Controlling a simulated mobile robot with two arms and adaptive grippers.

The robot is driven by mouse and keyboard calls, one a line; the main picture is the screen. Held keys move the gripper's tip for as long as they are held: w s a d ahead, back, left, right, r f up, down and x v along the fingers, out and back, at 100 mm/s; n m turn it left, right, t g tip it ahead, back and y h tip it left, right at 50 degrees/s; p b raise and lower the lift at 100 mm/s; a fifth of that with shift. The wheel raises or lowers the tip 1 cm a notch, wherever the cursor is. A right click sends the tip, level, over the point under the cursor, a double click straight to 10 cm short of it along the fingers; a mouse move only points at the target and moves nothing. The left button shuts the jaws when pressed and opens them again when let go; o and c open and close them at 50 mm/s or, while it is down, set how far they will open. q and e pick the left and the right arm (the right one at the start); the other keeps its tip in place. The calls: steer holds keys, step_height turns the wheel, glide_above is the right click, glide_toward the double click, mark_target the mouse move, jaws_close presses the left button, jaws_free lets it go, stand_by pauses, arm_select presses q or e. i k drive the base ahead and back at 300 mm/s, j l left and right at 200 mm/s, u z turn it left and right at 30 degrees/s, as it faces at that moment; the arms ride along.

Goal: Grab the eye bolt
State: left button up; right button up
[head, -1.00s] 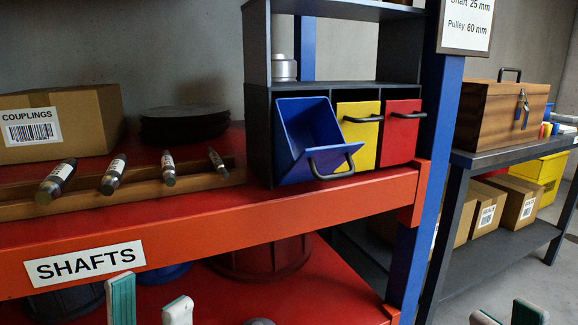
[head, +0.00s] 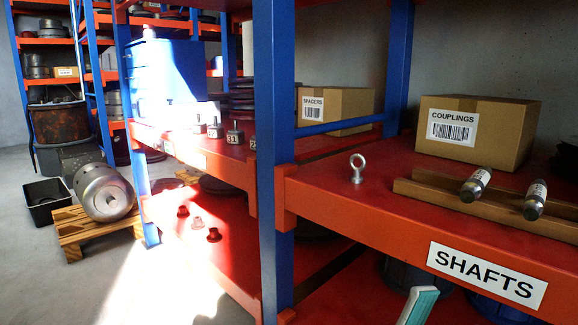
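The eye bolt (head: 356,167) is a small silver ring on a short shank with a wider base. It stands upright on the red shelf, left of the wooden shaft rack and near the blue post. One teal and white fingertip (head: 418,306), which looks like my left gripper's, shows at the bottom edge, below and right of the eye bolt and apart from it. The rest of that gripper is cut off, so its opening cannot be told. My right gripper is out of view.
The blue post (head: 275,150) stands left of the eye bolt. A COUPLINGS box (head: 505,135) is behind right, and a rack (head: 430,190) with two visible shafts is to the right. The shelf's front beam (head: 390,235) carries a SHAFTS label. Bare shelf surrounds the bolt.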

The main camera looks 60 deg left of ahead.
mark_target(356, 178)
steer(key=u, duration=1.35)
steer(key=i+j+z, duration=0.2)
steer(key=j, duration=0.15)
